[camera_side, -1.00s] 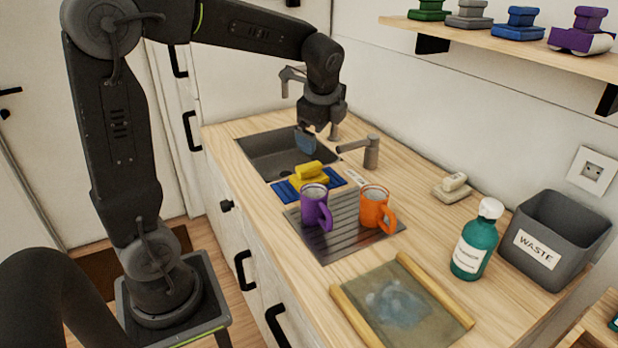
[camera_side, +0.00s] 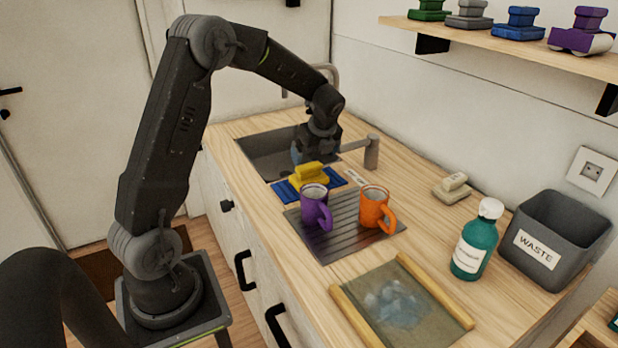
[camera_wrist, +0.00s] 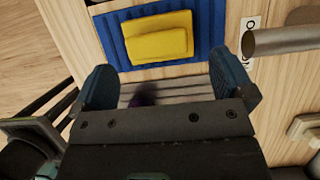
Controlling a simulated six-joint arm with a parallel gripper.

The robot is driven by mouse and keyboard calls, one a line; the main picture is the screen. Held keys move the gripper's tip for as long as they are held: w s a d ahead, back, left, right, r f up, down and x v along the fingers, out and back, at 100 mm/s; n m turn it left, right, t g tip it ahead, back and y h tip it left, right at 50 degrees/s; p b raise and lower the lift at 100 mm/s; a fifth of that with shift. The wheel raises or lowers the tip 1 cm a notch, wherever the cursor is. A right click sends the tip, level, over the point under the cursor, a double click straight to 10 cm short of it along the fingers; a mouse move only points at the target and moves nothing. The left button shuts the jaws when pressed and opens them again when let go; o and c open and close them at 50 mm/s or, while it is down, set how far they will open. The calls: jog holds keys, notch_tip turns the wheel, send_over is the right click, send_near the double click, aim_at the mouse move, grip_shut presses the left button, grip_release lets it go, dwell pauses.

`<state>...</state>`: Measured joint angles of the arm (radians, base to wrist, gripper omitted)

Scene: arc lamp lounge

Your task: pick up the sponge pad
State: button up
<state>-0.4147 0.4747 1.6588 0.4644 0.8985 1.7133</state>
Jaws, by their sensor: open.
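The yellow sponge pad (camera_side: 309,175), a block with a raised grip on top, lies on a ribbed blue mat (camera_side: 282,191) between the sink and the drainer. In the wrist view the pad (camera_wrist: 158,44) sits on the blue mat (camera_wrist: 207,25), ahead of the fingertips. My gripper (camera_side: 308,158) is low over the near part of the sink, just behind the pad in the side view. In the wrist view its blue fingers (camera_wrist: 165,80) are spread wide with nothing held between them. The pad partly hides the fingertips in the side view.
A purple mug (camera_side: 314,205) and an orange mug (camera_side: 374,207) stand on the drainer (camera_side: 335,240) close to the mat. A teal bottle (camera_side: 472,248) and waste bin (camera_side: 558,240) stand farther right.

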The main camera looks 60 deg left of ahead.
aim_at(309, 165)
jog(key=x, duration=0.4)
jog(key=shift+s+d+f, duration=0.2)
jog(key=shift+s, duration=0.1)
jog(key=shift+a+f, duration=0.25)
jog(key=shift+f, duration=0.3)
jog(key=shift+c, duration=0.4)
jog(key=c, duration=0.8)
jog(key=shift+o, duration=0.2)
jog(key=shift+r, duration=0.1)
notch_tip(309, 165, up, 5)
jog(key=shift+s+a+f, duration=0.1)
jog(key=shift+a+f, duration=0.05)
jog(key=shift+f, duration=0.05)
jog(key=s+a+r, duration=0.5)
jog(key=s+r, duration=0.1)
jog(key=s, duration=0.3)
jog(key=shift+s+a+r, duration=0.15)
jog(key=shift+s+a, duration=0.2)
